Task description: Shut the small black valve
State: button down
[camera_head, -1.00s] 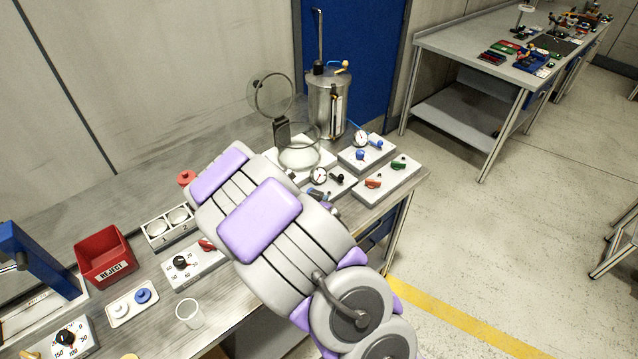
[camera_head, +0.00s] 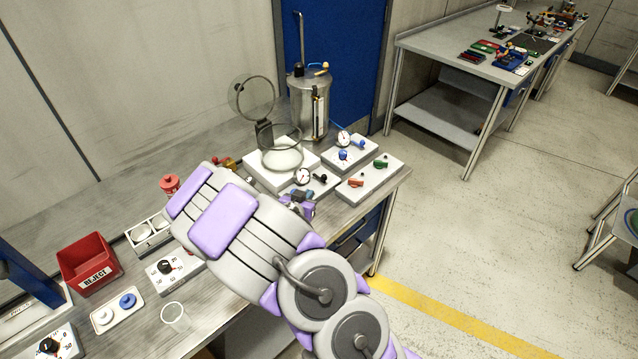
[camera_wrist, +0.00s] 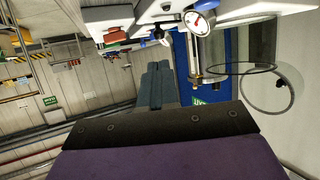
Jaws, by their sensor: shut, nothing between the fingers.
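The small black valve (camera_head: 320,178) is a dark knob on a white block, just right of a round dial gauge (camera_head: 303,176). My gripper (camera_head: 301,195) is in front of that block, close below the gauge in the head view, partly hidden by my own arm. In the wrist view its grey fingers (camera_wrist: 156,86) are together with nothing between them. A dial gauge also shows at the top of the wrist view (camera_wrist: 200,23). I cannot tell whether the fingers touch the valve.
A block with red and green valves (camera_head: 369,178) stands to the right. The block with a blue valve (camera_head: 343,155) is behind. A glass-lidded vessel (camera_head: 283,150) and metal drum (camera_head: 311,105) stand at the back. A red REJECT bin (camera_head: 88,262) is left.

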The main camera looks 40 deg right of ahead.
aim_at(324, 179)
jog(key=b+x, duration=0.2)
jog(key=x, duration=1)
jog(key=shift+w+d+f, duration=0.1)
jog(key=shift+d+f, duration=0.05)
jog(key=shift+d, duration=0.25)
